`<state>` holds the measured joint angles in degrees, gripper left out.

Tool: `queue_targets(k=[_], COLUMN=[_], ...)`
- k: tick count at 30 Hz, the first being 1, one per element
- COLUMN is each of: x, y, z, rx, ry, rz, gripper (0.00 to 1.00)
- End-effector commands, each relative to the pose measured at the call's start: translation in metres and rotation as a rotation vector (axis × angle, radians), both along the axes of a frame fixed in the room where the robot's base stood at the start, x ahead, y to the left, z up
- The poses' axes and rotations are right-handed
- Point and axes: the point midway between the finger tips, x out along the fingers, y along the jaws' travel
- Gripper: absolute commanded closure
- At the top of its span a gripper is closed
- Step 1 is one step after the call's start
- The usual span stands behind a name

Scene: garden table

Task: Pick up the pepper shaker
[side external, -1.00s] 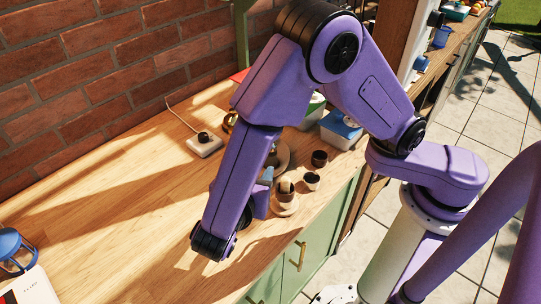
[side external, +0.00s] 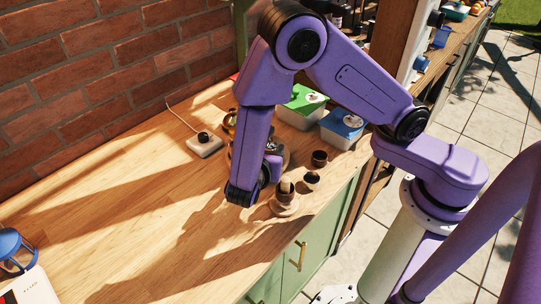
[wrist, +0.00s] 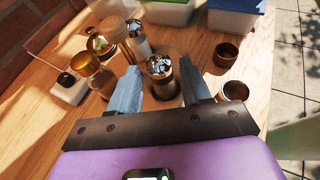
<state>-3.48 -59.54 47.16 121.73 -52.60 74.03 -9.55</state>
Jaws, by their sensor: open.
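A shaker with a shiny metal cap and dark contents, which looks like the pepper shaker (wrist: 162,85), stands upright between the fingers of my gripper (wrist: 160,69) in the wrist view. My gripper is open, with one pale blue finger on each side of the shaker. A gap shows on both sides, and I see no clear contact. A taller jar with white contents (wrist: 141,46) stands just behind it. In the side view my wrist hides most of this group, and the fingers and shaker cannot be made out clearly.
A gold-capped amber bottle (wrist: 87,66) stands close left of the left finger. Small dark cups (wrist: 227,53) are to the right. Green-lidded (side external: 304,98) and blue-lidded (side external: 343,124) tubs stand behind. A white block with a black knob (side external: 204,144) lies left.

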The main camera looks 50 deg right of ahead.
Motion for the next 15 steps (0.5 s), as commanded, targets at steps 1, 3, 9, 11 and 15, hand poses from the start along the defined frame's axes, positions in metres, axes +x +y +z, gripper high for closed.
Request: queue_targets(k=[1, 3, 9, 11, 15], x=[0.004, 0.009, 0.018, 0.019, 0.019], y=[-0.007, -0.015, -0.03, -0.032, -0.032], z=[-0.003, -0.008, -0.015, -0.016, -0.016], rx=[-0.001, -0.002, 0.0, 0.0, 0.001], ry=[0.002, 0.001, 0.001, 0.0, 0.0], rz=[-0.005, -0.005, -0.002, -0.001, -0.001], gripper=[0.52, 0.52, 0.52, 0.52, 0.52])
